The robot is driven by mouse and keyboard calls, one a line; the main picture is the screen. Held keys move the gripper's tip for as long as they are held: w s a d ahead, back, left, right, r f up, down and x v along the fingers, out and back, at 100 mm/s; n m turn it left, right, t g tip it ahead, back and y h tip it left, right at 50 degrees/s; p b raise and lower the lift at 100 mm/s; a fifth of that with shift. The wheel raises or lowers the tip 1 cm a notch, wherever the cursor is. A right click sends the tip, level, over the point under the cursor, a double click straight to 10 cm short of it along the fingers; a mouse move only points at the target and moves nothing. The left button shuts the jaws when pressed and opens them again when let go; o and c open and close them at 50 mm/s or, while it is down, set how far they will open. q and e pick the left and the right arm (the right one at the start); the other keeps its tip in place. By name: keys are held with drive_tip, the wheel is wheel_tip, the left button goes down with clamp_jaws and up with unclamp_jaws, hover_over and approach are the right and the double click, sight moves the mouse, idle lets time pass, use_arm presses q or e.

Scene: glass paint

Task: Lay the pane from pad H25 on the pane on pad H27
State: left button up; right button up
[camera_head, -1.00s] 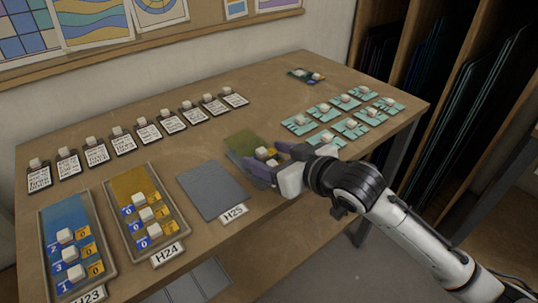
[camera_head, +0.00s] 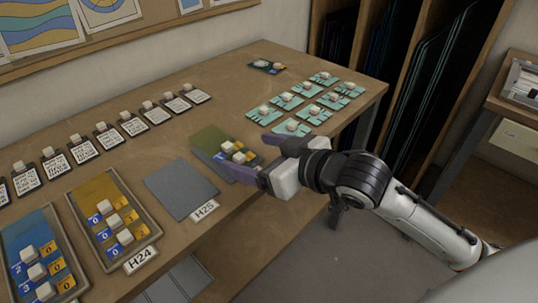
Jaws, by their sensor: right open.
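Pad H25 (camera_head: 180,188) is a bare grey pad with no pane on it. To its right, a green pane (camera_head: 208,138) lies on a pad whose label is hidden, so I cannot read whether it is H27. White cubes (camera_head: 228,147) on blue and yellow tags sit at its near right part. I cannot tell whether one pane or two are stacked there. My left gripper is out of view.
Pad H24 (camera_head: 72,204) holds a yellow pane with cubes; a blue pane (camera_head: 28,228) lies further left. A row of cards with cubes runs along the back. Several teal tiles (camera_head: 291,128) with cubes fill the right end. A small dark tile (camera_head: 262,64) lies behind them.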

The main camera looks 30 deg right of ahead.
drive_tip(key=v, duration=0.5)
drive_tip(key=shift+s+r, duration=0.1)
drive_tip(key=shift+s, duration=0.1)
drive_tip(key=s+d+f+m+g+h, duration=0.3)
drive_tip(key=s+f+g, duration=0.6)
drive_tip(key=s+f, duration=1.25)
drive_tip(key=w+a+f+t, duration=0.2)
drive_tip(key=a+f, duration=0.1)
drive_tip(key=f, duration=0.3)
drive_tip(key=w+a+f+n+t, duration=0.1)
drive_tip(key=w+a+f+t, duration=0.1)
drive_tip(key=f, duration=0.5)
drive_tip(key=shift+w+a+f+y, duration=0.25)
drive_tip(key=shift+w+a+y, duration=0.15)
drive_tip(key=shift+w, duration=0.3)
